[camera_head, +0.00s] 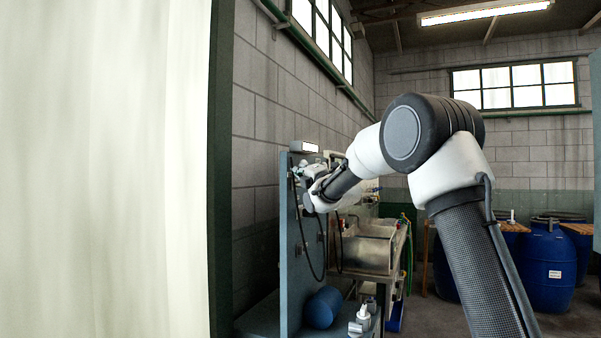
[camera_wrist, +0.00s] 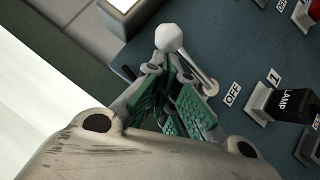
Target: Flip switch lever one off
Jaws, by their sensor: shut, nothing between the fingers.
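In the wrist view a lever with a pale ball knob (camera_wrist: 170,37) stands out from a blue-grey panel (camera_wrist: 225,50). Its metal rod runs down right from the knob to a base beside an "OFF" label (camera_wrist: 232,93). A label reading "1" (camera_wrist: 274,76) is farther right. My gripper (camera_wrist: 168,75), with green finger pads, is shut and empty just below the knob in the picture. I cannot tell whether it touches the knob or rod. In the head view my gripper is at the panel's upper part, and the lever cannot be made out.
A black "LAMP" switch (camera_wrist: 292,104) and a red button (camera_wrist: 302,8) sit right of the lever. In the head view a block wall (camera_head: 265,130) is behind the panel. A metal trough (camera_head: 365,248) and blue barrels (camera_head: 548,265) stand to the right.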

